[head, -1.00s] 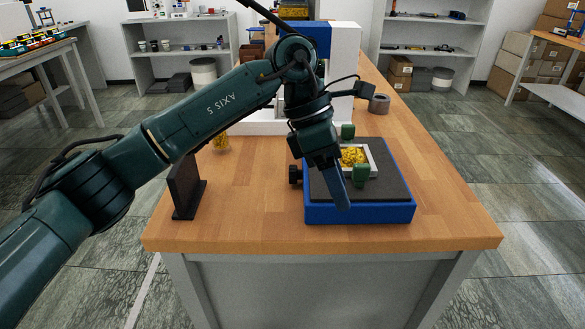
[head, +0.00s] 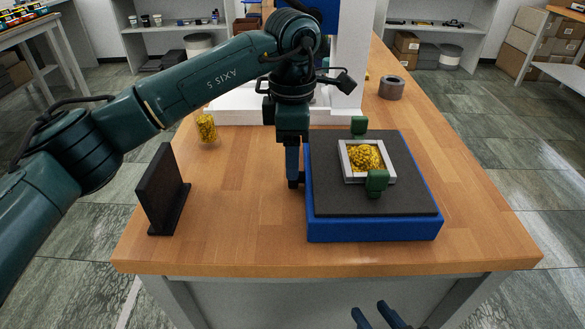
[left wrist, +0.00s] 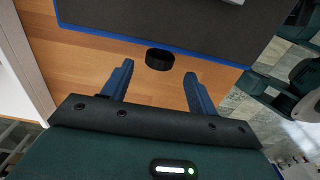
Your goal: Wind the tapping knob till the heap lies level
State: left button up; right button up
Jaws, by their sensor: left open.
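The black tapping knob (left wrist: 160,59) sticks out from the side of the blue base (head: 375,229). In the left wrist view it lies between the tips of my left gripper (left wrist: 159,70), which is open; I see no contact. In the head view my left gripper (head: 292,165) points down at the base's left side and mostly hides the knob. The yellow heap (head: 366,157) is mounded inside a pale square frame (head: 347,167) on the dark top, with green blocks (head: 359,125) (head: 376,182) at the frame. My right gripper (head: 375,314) shows two parted fingers at the bottom edge.
A black upright plate (head: 160,189) stands left on the wooden table (head: 235,225). A jar of yellow grains (head: 206,129) stands behind it, near a white machine base (head: 240,112). A grey ring (head: 391,87) lies back right. Table between plate and blue base is clear.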

pick_arm(q)
jog(key=shift+f, duration=2.05)
pick_arm(e)
jog(key=shift+s, duration=0.1)
pick_arm(q)
jog(key=shift+c, duration=0.3)
jog(key=c, duration=0.9)
jog(key=shift+f+b, duration=0.1)
jog(key=shift+b, duration=0.35)
jog(key=t+b, duration=0.2)
jog(key=b, duration=0.1)
jog(key=shift+s+f, duration=0.1)
jog(key=shift+f, duration=0.2)
jog(key=t+b, duration=0.1)
jog(key=b, duration=0.2)
jog(key=shift+s+r+t, duration=0.15)
jog(key=shift+t, duration=0.25)
jog(key=shift+s+r+t, duration=0.1)
jog(key=shift+r+t, duration=0.1)
jog(key=shift+t, duration=0.1)
pick_arm(e)
jog(key=shift+n+y, duration=0.3)
jog(key=shift+n, duration=0.6)
jog(key=f, duration=0.3)
jog(key=a+f, duration=0.1)
jog(key=shift+w+f, duration=0.35)
